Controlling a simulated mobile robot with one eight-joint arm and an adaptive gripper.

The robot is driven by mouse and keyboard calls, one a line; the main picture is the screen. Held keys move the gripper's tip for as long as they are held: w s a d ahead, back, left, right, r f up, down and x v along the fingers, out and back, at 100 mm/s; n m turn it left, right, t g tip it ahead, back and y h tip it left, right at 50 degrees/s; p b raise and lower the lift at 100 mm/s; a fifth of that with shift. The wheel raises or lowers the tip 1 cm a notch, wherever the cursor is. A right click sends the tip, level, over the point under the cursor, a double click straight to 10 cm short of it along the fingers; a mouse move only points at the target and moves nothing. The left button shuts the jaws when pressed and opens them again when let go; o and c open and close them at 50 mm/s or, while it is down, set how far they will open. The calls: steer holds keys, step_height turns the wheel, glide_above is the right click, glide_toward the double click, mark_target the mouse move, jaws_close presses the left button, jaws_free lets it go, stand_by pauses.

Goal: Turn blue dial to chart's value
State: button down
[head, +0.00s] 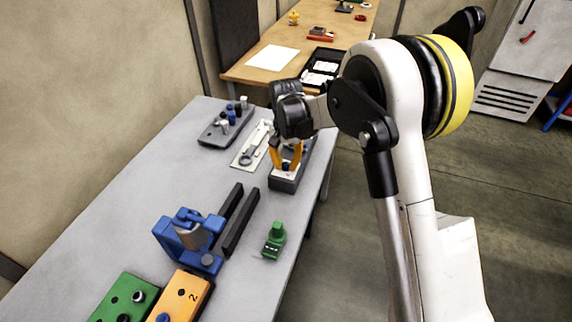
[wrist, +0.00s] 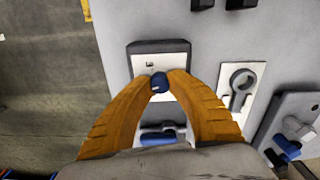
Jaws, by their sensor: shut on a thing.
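My gripper (head: 287,160) reaches down over the far right part of the grey bench in the head view. In the wrist view its two orange fingers (wrist: 160,82) are shut on the blue dial (wrist: 159,79), one on each side. The dial's round top shows between the fingertips, and its pointer mark cannot be read. It also shows small and partly hidden in the head view (head: 286,166). The dial sits on the white face of a dark grey box (wrist: 158,47); the same box shows in the head view (head: 285,184). I cannot make out any chart value.
A white plate with a ring-shaped tool (head: 250,147) lies left of the box. Beyond it is a grey block with knobs (head: 222,128). A blue vise (head: 188,235), dark bars (head: 238,220) and a green device (head: 274,240) stand nearer. White paper (head: 272,59) lies on the wooden table.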

mark_target(286, 164)
steer(key=n, duration=0.4)
steer(key=shift+n, duration=0.3)
steer(key=shift+n+b, duration=0.35)
steer(key=shift+n, duration=1.95)
steer(key=c, duration=1.2)
jaws_free()
step_height(286, 164, up, 12)
steer(key=shift+r, duration=0.1)
